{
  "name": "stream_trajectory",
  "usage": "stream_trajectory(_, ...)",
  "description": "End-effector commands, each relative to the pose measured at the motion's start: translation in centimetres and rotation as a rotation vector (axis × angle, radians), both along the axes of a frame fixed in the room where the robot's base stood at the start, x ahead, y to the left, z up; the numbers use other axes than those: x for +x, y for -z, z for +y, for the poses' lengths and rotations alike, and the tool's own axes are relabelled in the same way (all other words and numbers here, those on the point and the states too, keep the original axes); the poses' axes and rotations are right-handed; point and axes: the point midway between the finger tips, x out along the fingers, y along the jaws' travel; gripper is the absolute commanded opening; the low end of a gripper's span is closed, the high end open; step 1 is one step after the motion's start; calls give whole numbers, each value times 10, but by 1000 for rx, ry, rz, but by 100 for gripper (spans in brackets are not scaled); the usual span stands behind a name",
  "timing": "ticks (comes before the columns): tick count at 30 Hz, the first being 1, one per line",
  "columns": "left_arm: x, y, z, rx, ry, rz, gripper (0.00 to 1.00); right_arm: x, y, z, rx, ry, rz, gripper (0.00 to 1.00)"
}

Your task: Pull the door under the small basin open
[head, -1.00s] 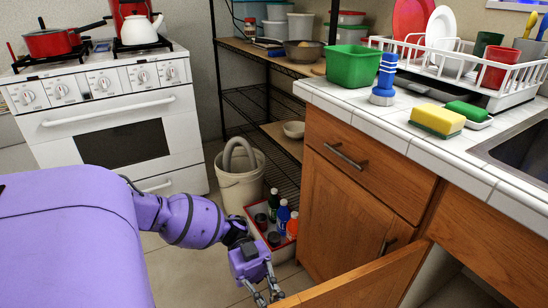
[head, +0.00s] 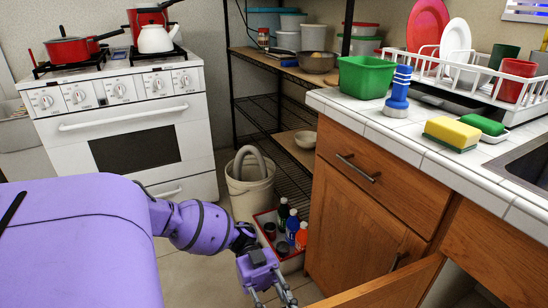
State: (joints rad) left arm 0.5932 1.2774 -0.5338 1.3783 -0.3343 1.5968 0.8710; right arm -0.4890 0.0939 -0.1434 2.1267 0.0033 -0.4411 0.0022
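The wooden door (head: 392,287) under the basin stands swung out from the cabinet front at the bottom right. Its near end runs out of the picture. The dark basin (head: 520,158) is set in the white tiled counter above and is cut off at the right edge. My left gripper (head: 273,300) is low in the picture, left of the door and apart from it in the picture. Its fingers are spread with nothing seen between them; the tips are at the bottom edge. My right gripper is not in view.
A closed wooden cabinet (head: 350,225) with a drawer stands left of the open door. A crate of bottles (head: 268,215) and a beige bucket (head: 248,190) stand on the floor behind my gripper. A white stove (head: 130,125) is at the back left.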

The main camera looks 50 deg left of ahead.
Motion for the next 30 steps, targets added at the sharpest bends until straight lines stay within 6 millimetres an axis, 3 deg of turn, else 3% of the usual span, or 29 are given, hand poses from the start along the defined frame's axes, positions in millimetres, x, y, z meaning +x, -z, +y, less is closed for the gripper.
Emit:
stream_trajectory(9, 14, 0, 62, 4, -4, -1, 28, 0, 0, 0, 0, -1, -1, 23)
stream_trajectory(15, 20, 0, 93, 1, -3, -1, 28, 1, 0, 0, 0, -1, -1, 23)
stream_trajectory(21, 22, 0, 108, 1, -1, 0, 28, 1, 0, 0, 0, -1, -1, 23)
stream_trajectory(30, 22, 0, 111, 0, 0, 0, 28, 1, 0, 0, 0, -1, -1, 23)
